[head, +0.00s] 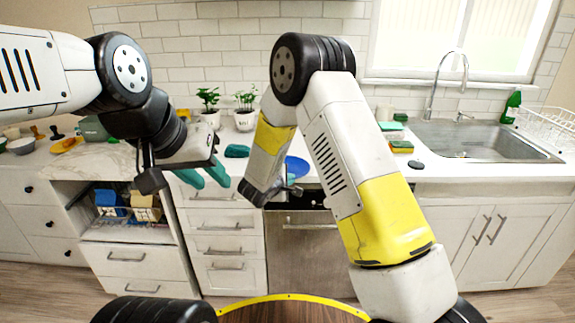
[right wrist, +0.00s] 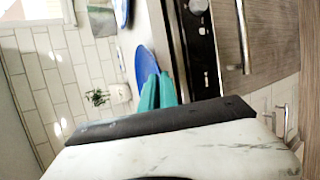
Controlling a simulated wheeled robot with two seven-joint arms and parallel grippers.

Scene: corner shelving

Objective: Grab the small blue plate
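The small blue plate (head: 298,166) lies near the front edge of the counter in the head view, partly hidden by my right arm. In the right wrist view the blue plate (right wrist: 146,62) shows just beyond the teal fingers. My right gripper (head: 290,180) is at the plate's near side, mostly hidden by its own wrist. In the right wrist view its fingers (right wrist: 158,92) look close together beside the plate; whether they grip its edge is unclear. My left gripper (head: 205,174) has its teal fingers apart and empty, in front of the counter to the left.
Two potted plants (head: 245,112) stand at the back of the counter. A sink (head: 480,140) and a green bottle (head: 511,106) are at right. Below are drawers (head: 222,222), a dishwasher (head: 310,255) and an open shelf (head: 120,232) with small boxes.

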